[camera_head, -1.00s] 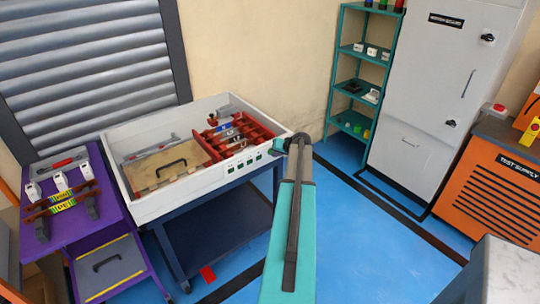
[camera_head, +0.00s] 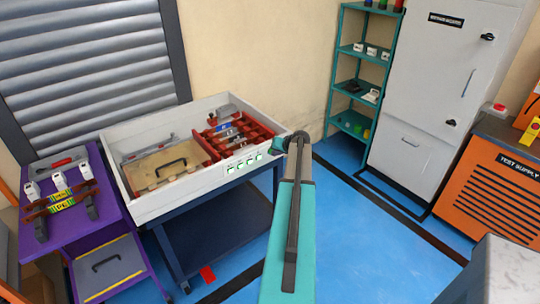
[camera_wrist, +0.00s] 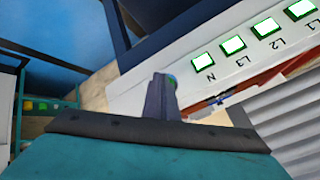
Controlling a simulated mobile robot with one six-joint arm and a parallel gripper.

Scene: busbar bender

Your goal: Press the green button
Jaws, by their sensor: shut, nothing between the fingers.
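The green button (camera_wrist: 172,82) shows as a small green sliver at the end of the white bender panel in the wrist view, mostly hidden behind my fingertips. My gripper (camera_wrist: 160,80) is shut and empty, its tips right at the button; contact itself is hidden. In the head view my gripper (camera_head: 277,146) is at the right front corner of the white busbar bender (camera_head: 160,208), and the button is hidden there. Several square lamps, marked N, L3, L2 and L1, glow bright green on the panel in the wrist view (camera_wrist: 232,45).
The bender stands on a dark blue table (camera_head: 215,225). A purple cart (camera_head: 75,225) is at left. A teal shelf (camera_head: 336,70), grey cabinet (camera_head: 425,90) and orange test supply unit (camera_head: 490,185) stand at right. The blue floor (camera_head: 360,250) between is mostly clear.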

